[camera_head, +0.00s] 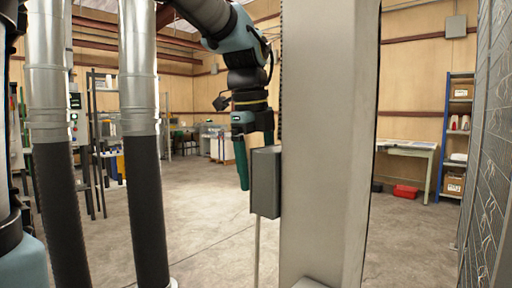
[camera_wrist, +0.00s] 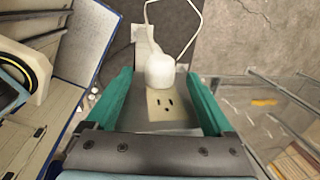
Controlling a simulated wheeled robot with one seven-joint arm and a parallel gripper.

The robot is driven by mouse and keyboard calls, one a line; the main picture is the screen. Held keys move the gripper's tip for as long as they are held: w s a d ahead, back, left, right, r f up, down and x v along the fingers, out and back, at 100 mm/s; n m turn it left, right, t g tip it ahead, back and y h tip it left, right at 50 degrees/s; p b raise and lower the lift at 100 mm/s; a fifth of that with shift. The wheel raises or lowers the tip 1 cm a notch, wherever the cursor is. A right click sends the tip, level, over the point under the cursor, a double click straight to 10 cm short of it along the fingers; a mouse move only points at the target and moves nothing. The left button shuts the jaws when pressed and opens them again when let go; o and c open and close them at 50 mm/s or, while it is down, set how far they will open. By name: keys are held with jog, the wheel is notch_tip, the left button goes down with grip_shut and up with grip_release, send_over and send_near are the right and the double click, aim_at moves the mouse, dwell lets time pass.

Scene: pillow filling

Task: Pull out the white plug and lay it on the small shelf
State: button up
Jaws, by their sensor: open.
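The white plug (camera_wrist: 160,70) sits at the upper part of a beige outlet plate (camera_wrist: 168,108) in the wrist view, with a white cord looping up from it. A free socket shows below the plug. My gripper (camera_wrist: 158,80) is open, with one teal finger on each side of the plug and a gap on both sides. In the head view my gripper (camera_head: 246,160) points down beside a grey box (camera_head: 265,182) at the pillar; one finger is partly hidden behind the box. The plug is hidden there. I cannot pick out the small shelf with certainty.
A wide pale pillar (camera_head: 330,140) stands right of my gripper in the head view. A thin post (camera_head: 257,250) runs down below the box. Silver-and-black pipes (camera_head: 145,170) stand at left. Open concrete floor (camera_head: 215,225) lies between.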

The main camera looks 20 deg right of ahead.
jog(key=shift+w+d+f, duration=0.1)
jog(key=shift+d+f, duration=0.05)
jog(key=shift+f, duration=0.85)
grip_shut()
jog(key=shift+w, duration=0.1)
dwell(0.4)
jog(key=shift+w+a+p, duration=0.2)
jog(key=shift+w+a, duration=0.2)
jog(key=shift+w, duration=0.3)
jog(key=shift+w+a+p, duration=0.2)
jog(key=shift+w+a, duration=0.25)
jog(key=shift+w, duration=0.3)
jog(key=shift+w+a+p, duration=0.2)
jog(key=shift+w+a, duration=0.2)
jog(key=shift+w, duration=0.3)
jog(key=shift+r, duration=0.1)
